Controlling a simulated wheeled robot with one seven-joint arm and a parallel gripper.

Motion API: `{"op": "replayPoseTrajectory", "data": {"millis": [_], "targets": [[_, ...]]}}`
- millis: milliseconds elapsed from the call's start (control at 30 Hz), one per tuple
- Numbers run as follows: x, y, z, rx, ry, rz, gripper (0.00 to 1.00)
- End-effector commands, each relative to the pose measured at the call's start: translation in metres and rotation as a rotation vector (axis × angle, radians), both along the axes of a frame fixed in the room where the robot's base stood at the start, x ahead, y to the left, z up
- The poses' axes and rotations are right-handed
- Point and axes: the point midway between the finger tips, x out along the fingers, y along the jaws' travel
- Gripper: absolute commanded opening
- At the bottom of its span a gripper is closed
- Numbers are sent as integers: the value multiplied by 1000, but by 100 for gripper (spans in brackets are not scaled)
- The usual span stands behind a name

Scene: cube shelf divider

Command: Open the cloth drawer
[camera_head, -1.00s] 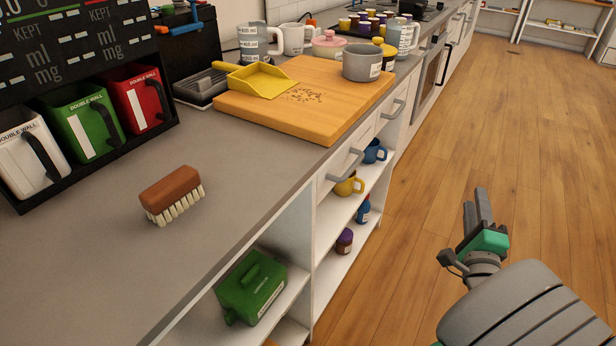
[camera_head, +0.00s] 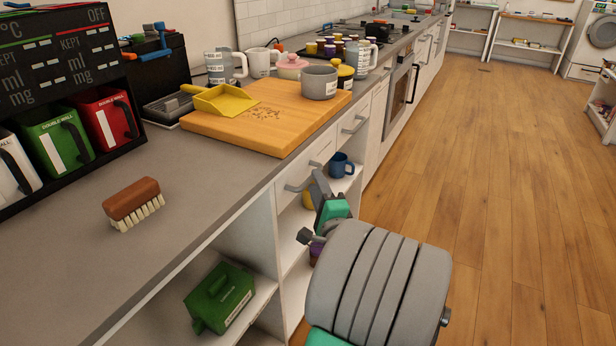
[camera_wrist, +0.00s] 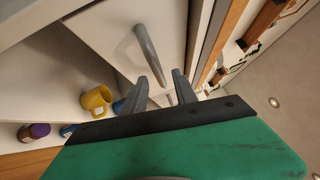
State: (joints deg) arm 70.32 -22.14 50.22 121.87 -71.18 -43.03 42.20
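Two white drawer fronts with grey bar handles sit under the counter edge in the head view: a nearer drawer (camera_head: 321,153) with its handle (camera_head: 296,188), and a farther one with its handle (camera_head: 355,124). Both look shut. I see no label telling which is the cloth drawer. My gripper (camera_head: 322,188) is in front of the nearer drawer, close to its handle. In the wrist view a curved grey handle (camera_wrist: 148,52) stands on a white front, ahead of my gripper (camera_wrist: 162,84).
Open shelves below hold a green container (camera_head: 222,297), a blue mug (camera_head: 341,165) and a yellow mug (camera_wrist: 96,100). A brush (camera_head: 133,203) and a cutting board (camera_head: 255,122) with a yellow dustpan (camera_head: 222,99) lie on the counter. The wooden floor (camera_head: 480,200) on the right is clear.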

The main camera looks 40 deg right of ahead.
Motion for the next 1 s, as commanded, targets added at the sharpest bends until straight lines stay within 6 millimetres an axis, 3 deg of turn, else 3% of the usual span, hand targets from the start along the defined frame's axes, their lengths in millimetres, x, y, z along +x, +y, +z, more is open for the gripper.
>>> {"op": "replayPoseTrajectory", "data": {"millis": [200, 467, 867, 1000], "targets": [[28, -11, 4, 1, 0, 4, 34], [30, -13, 5, -1, -1, 2, 34], [30, -13, 4, 0, 0, 2, 2], [29, -13, 4, 0, 0, 1, 0]]}}
